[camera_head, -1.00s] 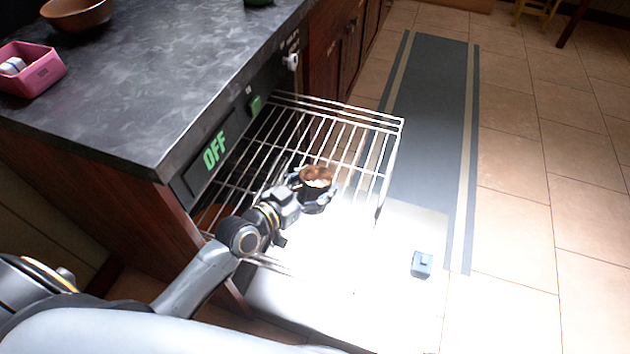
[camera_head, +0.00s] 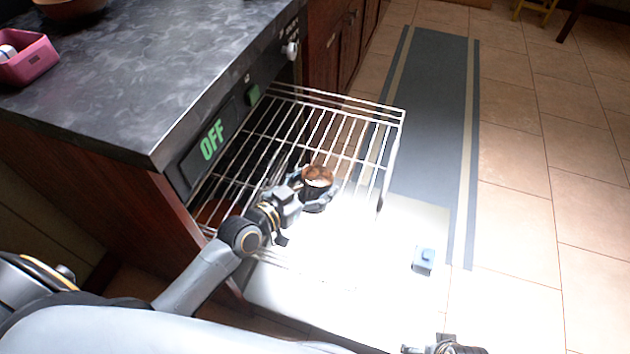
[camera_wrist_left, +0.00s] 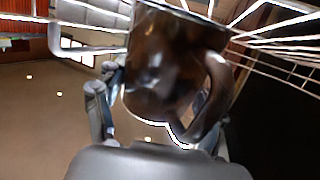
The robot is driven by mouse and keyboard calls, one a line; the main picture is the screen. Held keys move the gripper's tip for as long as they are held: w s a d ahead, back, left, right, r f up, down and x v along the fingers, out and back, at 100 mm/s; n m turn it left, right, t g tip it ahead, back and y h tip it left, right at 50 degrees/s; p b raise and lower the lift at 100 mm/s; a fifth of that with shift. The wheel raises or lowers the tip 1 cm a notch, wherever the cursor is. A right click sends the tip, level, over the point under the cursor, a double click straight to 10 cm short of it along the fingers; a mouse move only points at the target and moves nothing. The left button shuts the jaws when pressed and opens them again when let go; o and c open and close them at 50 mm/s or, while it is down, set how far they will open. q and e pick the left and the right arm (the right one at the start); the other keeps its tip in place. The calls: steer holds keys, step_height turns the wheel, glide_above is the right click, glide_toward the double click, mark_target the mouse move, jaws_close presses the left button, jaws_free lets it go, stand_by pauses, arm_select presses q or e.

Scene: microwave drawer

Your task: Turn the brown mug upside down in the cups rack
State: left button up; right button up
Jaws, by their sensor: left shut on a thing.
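The brown mug (camera_head: 316,188) is in my left gripper (camera_head: 318,196), above or within the front part of the wire cups rack (camera_head: 395,150). Its round end with a pale patch faces up toward the head camera; I cannot tell whether that is the mouth or the base. In the left wrist view, the mug (camera_wrist_left: 165,70) fills the middle, its handle toward the lower right, between my left gripper's fingers. Whether it touches the wires is unclear. Part of my right gripper (camera_head: 445,346) shows at the bottom edge; its fingers are not clear.
The rack is pulled out from the dark cabinet below the grey counter (camera_head: 180,70). A pink container (camera_head: 28,60) is on the counter. A small blue block (camera_head: 424,260) is at the right, on a glaring white area.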

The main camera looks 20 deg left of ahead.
arm_select(q)
steer(key=shift+r, duration=0.1)
steer(key=o, duration=1.5)
step_height(320, 180, up, 10)
steer(key=shift+f, duration=0.1)
